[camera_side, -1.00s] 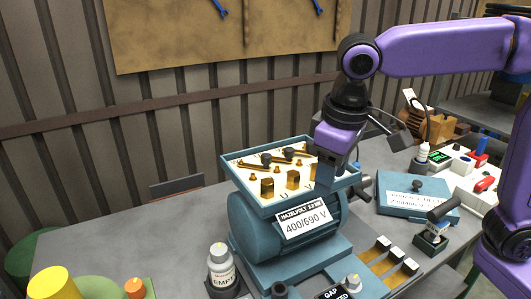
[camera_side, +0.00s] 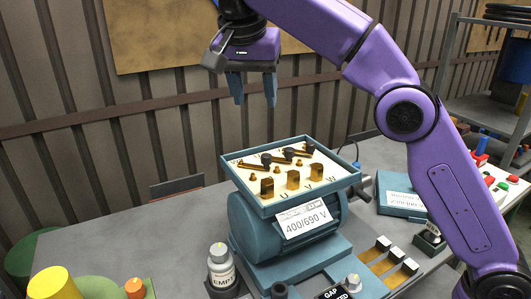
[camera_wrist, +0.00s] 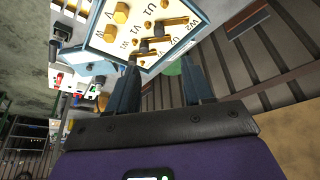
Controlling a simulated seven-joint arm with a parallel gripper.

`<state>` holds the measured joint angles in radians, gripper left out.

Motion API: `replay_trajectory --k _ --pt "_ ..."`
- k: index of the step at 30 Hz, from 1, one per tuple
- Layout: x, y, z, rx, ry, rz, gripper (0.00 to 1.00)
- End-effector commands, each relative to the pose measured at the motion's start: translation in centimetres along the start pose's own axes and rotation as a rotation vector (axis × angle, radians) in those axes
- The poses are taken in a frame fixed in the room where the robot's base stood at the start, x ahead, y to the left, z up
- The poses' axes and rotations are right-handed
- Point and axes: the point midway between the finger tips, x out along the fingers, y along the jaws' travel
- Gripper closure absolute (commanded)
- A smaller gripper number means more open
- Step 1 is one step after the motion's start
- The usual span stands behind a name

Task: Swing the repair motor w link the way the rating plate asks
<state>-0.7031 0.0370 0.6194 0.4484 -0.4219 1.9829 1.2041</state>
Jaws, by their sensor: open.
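The blue motor (camera_side: 262,232) stands on the bench with its open terminal box (camera_side: 330,186) on top. Brass links with dark knobs (camera_side: 267,159) lie slanted across the white board, and they show again in the wrist view (camera_wrist: 172,22). Letters including U, V and W mark the terminals, but which link is the w link I cannot tell surely. The rating plate (camera_side: 306,228) on the motor's front reads 400/690 V. My gripper (camera_side: 254,102) is open and empty, high above the box, fingers pointing down. The wrist view shows both fingers (camera_wrist: 160,60) apart below the board.
Brass blocks stand along the box's front edge. A bottle marked EMPTY (camera_side: 220,268) stands front left of the motor. Brass strips (camera_side: 388,262) lie at the front right. A blue lid (camera_side: 402,196) lies to the right.

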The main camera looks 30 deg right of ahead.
Motion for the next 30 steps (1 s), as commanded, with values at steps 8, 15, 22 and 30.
replay_trajectory --k 8,15,22,30 --pt "-0.1 0.1 -0.2 0.060 0.005 0.008 0.49" --pt "0.8 -0.1 -0.3 0.057 0.005 0.008 0.49" --pt "1.7 -0.1 -0.3 0.057 0.005 0.009 0.49" --pt "3.0 0.2 -0.2 0.057 0.004 0.009 0.49"
